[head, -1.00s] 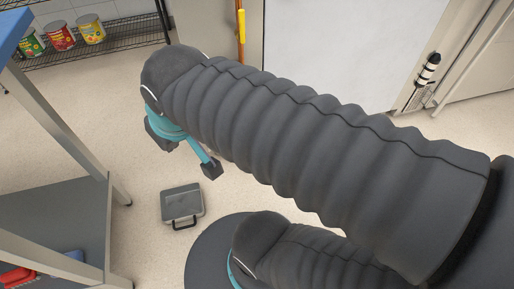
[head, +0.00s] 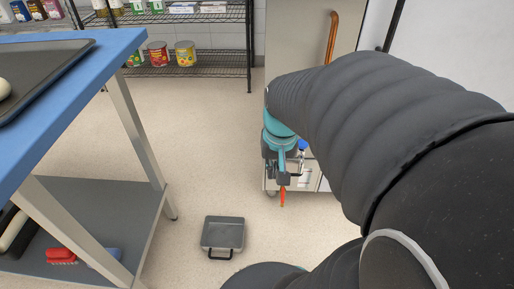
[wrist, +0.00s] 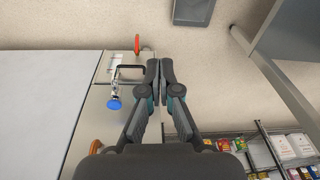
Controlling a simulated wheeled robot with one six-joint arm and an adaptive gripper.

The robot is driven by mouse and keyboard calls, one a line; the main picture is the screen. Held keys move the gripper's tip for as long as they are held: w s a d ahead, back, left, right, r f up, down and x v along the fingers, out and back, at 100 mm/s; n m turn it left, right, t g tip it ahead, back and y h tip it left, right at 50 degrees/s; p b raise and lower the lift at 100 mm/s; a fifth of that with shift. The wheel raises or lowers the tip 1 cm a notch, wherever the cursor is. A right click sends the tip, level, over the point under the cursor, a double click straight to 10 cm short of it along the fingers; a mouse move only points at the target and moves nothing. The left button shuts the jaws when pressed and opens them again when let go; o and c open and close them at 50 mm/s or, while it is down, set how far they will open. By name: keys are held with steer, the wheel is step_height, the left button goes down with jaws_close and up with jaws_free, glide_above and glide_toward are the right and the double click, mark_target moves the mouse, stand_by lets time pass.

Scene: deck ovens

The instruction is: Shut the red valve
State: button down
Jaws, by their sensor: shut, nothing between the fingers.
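The red valve (head: 283,196) shows in the head view as a narrow orange-red piece low on the cabinet front, just below my gripper (head: 283,176). In the wrist view the red valve (wrist: 137,43) is seen nearly edge-on, up and left of the fingertips. My gripper (wrist: 164,66) is shut and empty there, apart from the valve. A blue knob (wrist: 114,104) on a metal fitting sits on the same front; it also shows beside my gripper in the head view (head: 302,145). My arm hides part of the cabinet.
A blue-topped table (head: 120,55) with a lower shelf stands at left. A grey case (head: 222,234) lies on the floor in front. A wire rack (head: 215,50) with cans stands behind. An orange bar (head: 332,38) runs up the steel panel.

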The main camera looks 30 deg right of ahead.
mark_target(283, 195)
steer(key=d+f+m+t+y, duration=0.1)
steer(key=d+f+m+y, duration=0.3)
steer(key=d+f+m, duration=0.7)
steer(key=d+f+m+t+y, duration=0.1)
steer(key=d+f+m+y, duration=0.35)
steer(key=d+f, duration=1.2)
steer(key=w+f+m+t+b, duration=0.1)
steer(key=w+f+m+t, duration=0.1)
steer(key=w+f+m, duration=0.2)
step_height(283, 195, down, 2)
steer(key=shift+w+a+f+m, duration=0.1)
steer(key=shift+w+a+m, duration=0.05)
steer(key=shift+w+m, duration=0.2)
steer(key=shift+a, duration=0.1)
steer(key=w+a+f, duration=0.5)
steer(key=w+a, duration=0.1)
steer(key=a, duration=0.3)
steer(key=shift+w+a+f+p, duration=0.2)
steer(key=shift+w+f+p, duration=0.05)
steer(key=shift+w+p, duration=0.1)
